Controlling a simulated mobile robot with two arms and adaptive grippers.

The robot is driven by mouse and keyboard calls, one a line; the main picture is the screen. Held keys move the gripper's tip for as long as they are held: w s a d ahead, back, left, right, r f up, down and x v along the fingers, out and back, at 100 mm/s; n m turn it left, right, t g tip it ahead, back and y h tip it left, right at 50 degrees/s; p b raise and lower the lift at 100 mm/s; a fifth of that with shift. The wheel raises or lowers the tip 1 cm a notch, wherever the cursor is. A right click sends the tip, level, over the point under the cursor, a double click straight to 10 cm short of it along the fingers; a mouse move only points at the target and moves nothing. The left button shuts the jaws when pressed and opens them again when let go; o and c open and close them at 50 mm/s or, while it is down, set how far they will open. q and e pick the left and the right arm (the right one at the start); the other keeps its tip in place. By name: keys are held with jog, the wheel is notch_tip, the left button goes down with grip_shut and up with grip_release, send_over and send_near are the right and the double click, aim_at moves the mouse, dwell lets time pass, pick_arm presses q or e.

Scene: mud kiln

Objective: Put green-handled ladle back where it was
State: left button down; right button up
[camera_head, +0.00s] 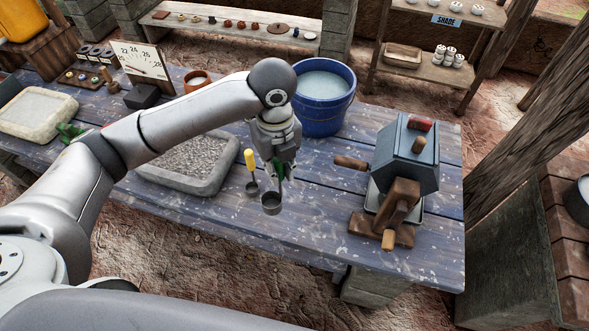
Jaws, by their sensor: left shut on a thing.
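The green-handled ladle (271,203) hangs from my left gripper (280,160), which points down and is shut on its green handle. My right gripper is not in view.
A blue bucket of pale liquid (321,105) stands right behind the gripper. A dark box on a wooden stand with handles (405,158) is to the right. A pale stone basin (38,112) and a dial board (146,66) are at left. The front middle table is clear.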

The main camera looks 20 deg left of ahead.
pick_arm(q)
jog(key=w+d+f+p, duration=0.1)
jog(key=w+f+p, duration=0.2)
jog(key=w+f, duration=0.5)
notch_tip(320, 180, down, 3)
jog(key=shift+w+d+r, duration=0.15)
jog(key=shift+w+d, duration=0.1)
jog(key=c, duration=1.3)
grip_release()
jog(key=shift+c, duration=0.2)
notch_tip(320, 180, up, 12)
jog(key=b, duration=0.2)
jog(key=shift+b, duration=0.3)
